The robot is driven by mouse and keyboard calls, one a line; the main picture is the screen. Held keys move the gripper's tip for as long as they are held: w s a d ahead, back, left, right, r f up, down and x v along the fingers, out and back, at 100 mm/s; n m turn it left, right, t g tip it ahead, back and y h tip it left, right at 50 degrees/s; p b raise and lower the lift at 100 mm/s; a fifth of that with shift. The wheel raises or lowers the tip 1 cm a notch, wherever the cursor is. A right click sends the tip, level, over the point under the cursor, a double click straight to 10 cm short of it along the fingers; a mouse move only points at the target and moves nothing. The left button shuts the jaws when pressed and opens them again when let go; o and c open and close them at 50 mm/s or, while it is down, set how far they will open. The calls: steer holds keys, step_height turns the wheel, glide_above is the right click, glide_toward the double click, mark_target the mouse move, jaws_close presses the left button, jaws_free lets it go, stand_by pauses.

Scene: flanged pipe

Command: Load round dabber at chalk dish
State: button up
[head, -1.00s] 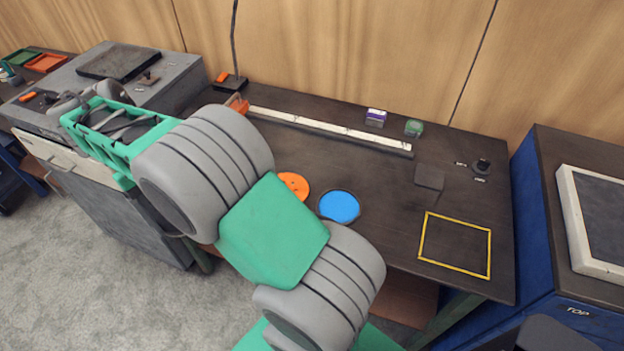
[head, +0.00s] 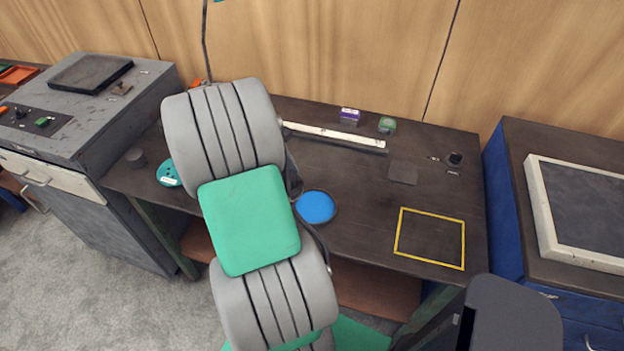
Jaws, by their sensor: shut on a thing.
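A round dish with a blue face (head: 316,207) lies flat on the dark bench, just right of my arm. A round teal dish with a white label (head: 168,173) lies left of my arm. I cannot tell from this view which one is the chalk dish. No round dabber can be made out. My gripper is out of sight, with my own grey and green arm links standing over the middle of the bench. What it holds is also hidden.
A white strip (head: 335,137) runs along the back, near a purple box (head: 349,116) and a green box (head: 387,125). A yellow square outline (head: 430,238) marks clear bench at right, below a black knob (head: 455,158).

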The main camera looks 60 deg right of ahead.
steer(key=s+d, duration=0.3)
steer(key=s, duration=0.4)
steer(key=shift+n, duration=0.3)
steer(key=f+b, duration=0.4)
steer(key=b, duration=0.1)
steer(key=f+b, duration=0.2)
steer(key=f, duration=0.1)
steer(key=shift+w+d+b, duration=0.15)
steer(key=shift+w+b, duration=0.1)
steer(key=shift+b, duration=0.15)
steer(key=shift+f, duration=0.45)
steer(key=shift+f+p, duration=0.15)
steer(key=shift+p, duration=0.2)
stand_by(1.7)
step_height(320, 180, up, 7)
steer(key=p, duration=0.8)
